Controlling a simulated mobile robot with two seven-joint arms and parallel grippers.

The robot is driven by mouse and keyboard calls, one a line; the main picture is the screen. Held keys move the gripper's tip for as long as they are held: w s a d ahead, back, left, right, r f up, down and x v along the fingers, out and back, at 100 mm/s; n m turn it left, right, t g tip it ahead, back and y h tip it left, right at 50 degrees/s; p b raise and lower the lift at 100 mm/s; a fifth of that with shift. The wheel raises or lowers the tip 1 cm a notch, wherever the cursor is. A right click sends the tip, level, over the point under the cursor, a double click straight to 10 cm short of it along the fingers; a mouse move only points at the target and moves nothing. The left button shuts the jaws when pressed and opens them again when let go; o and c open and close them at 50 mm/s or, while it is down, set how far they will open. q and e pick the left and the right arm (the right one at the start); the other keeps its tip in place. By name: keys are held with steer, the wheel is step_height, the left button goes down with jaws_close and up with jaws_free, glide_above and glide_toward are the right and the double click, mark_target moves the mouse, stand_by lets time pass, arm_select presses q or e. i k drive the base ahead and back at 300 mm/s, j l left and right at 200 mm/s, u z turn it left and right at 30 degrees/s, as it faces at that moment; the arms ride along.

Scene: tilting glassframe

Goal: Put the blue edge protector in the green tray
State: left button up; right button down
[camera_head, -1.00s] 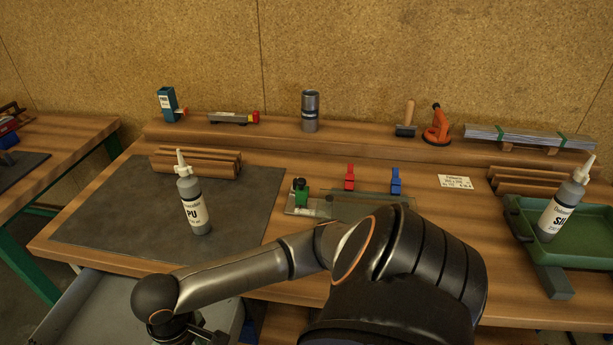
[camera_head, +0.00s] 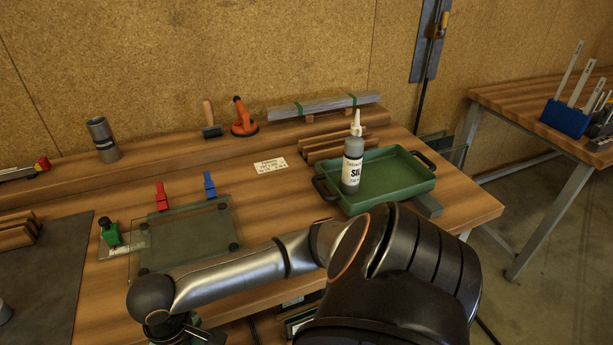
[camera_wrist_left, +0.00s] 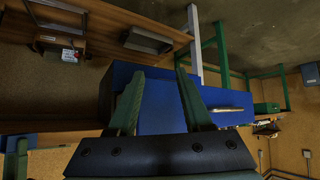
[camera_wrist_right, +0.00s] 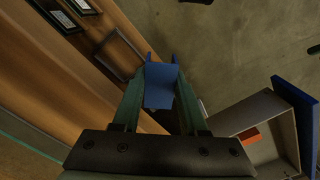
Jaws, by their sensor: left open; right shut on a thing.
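The blue edge protector (camera_wrist_right: 160,86) is between the fingers of my right gripper (camera_wrist_right: 158,80) in the right wrist view. The gripper is shut on it, over the floor beside a wooden bench edge. My left gripper (camera_wrist_left: 160,73) is open in the left wrist view; a large blue surface lies behind its fingers, and I cannot tell its distance. The green tray (camera_head: 410,190) stands on the bench at right centre in the head view. A grey SIL bottle (camera_head: 352,172) stands upright at its left side, seemingly inside it. Neither gripper's fingers show clearly in the head view.
A glass pane (camera_head: 190,238) lies on the bench, with a red clip (camera_head: 162,196) and a blue clip (camera_head: 209,185) at its far edge. Wooden strips (camera_head: 325,150) lie behind the tray. An open drawer-like box (camera_wrist_right: 265,135) shows in the right wrist view.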

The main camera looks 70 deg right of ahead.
mark_target(393, 176)
steer(key=k+l+z, duration=0.5)
steer(key=k+l, duration=0.15)
steer(key=l, duration=0.2)
steer(key=k+l+z, duration=0.1)
steer(key=l, duration=0.25)
steer(key=k+l, duration=0.2)
steer(key=l, duration=0.2)
steer(key=k+l+z, duration=0.1)
steer(key=l, duration=0.25)
steer(key=k, duration=0.05)
